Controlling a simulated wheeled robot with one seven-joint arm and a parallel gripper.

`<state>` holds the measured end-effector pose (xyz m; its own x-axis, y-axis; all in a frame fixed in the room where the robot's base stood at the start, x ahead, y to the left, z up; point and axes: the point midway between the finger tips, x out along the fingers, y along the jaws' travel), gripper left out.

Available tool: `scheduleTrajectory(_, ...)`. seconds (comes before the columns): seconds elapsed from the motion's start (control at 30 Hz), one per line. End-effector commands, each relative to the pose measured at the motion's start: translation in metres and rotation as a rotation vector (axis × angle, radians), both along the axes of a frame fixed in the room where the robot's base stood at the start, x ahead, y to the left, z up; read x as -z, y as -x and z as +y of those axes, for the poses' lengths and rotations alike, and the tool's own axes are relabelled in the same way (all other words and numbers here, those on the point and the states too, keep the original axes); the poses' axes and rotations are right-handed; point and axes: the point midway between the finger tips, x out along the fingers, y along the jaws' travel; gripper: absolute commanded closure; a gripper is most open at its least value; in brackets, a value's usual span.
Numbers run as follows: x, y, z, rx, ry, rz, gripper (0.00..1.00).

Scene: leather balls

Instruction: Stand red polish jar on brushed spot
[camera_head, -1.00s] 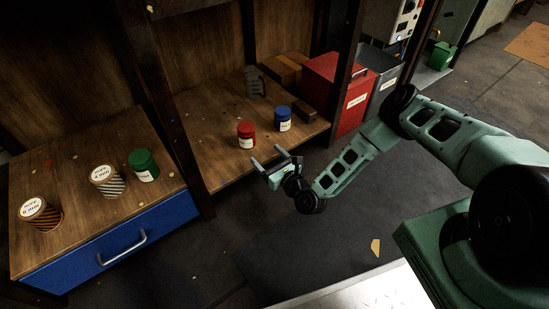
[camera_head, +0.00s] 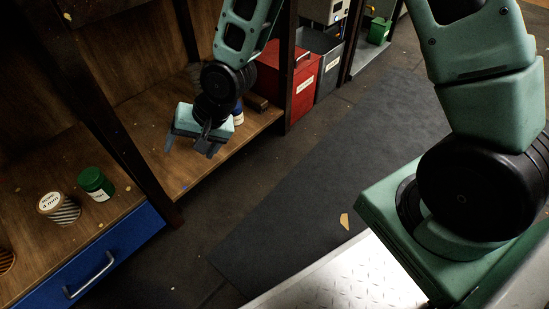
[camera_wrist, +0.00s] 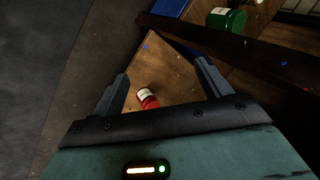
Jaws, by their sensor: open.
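The red polish jar (camera_wrist: 148,98), with a white label, shows in the wrist view on the wooden shelf, between my finger outlines. It appears apart from them, and its gap to the fingers is unclear. My gripper (camera_head: 192,150) is open and empty, pointing down over the shelf in the head view; its fingers also show in the wrist view (camera_wrist: 161,70). The gripper and wrist hide the red jar in the head view. I cannot make out the brushed spot in either view.
A blue jar (camera_head: 238,113) is partly hidden behind my wrist. A green jar (camera_head: 96,184) and a striped tin (camera_head: 60,208) stand on the left wooden top above a blue drawer (camera_head: 92,267). Dark posts flank the shelf. A red bin (camera_head: 299,82) stands to its right.

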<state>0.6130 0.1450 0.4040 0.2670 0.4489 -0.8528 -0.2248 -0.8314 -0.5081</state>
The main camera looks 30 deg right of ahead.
Motion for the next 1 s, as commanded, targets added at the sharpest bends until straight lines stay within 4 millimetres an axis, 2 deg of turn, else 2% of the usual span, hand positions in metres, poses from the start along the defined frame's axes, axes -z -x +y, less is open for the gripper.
scheduleTrajectory(0.03, -0.019, 0.016, -0.002, -0.085, 0.069, -0.024, 0.23)
scheduleTrajectory(0.3, -0.091, 0.121, -0.039, -0.545, 0.388, -0.044, 0.23)
scheduleTrajectory(0.4, -0.111, 0.160, -0.055, -0.696, 0.457, -0.031, 0.23)
scheduleTrajectory(0.53, -0.128, 0.198, -0.071, -0.842, 0.504, -0.013, 0.23)
scheduleTrajectory(0.6, -0.133, 0.211, -0.077, -0.893, 0.514, -0.003, 0.23)
scheduleTrajectory(0.7, -0.137, 0.222, -0.081, -0.934, 0.522, 0.003, 0.23)
scheduleTrajectory(1.0, -0.137, 0.223, -0.082, -0.943, 0.523, 0.006, 0.23)
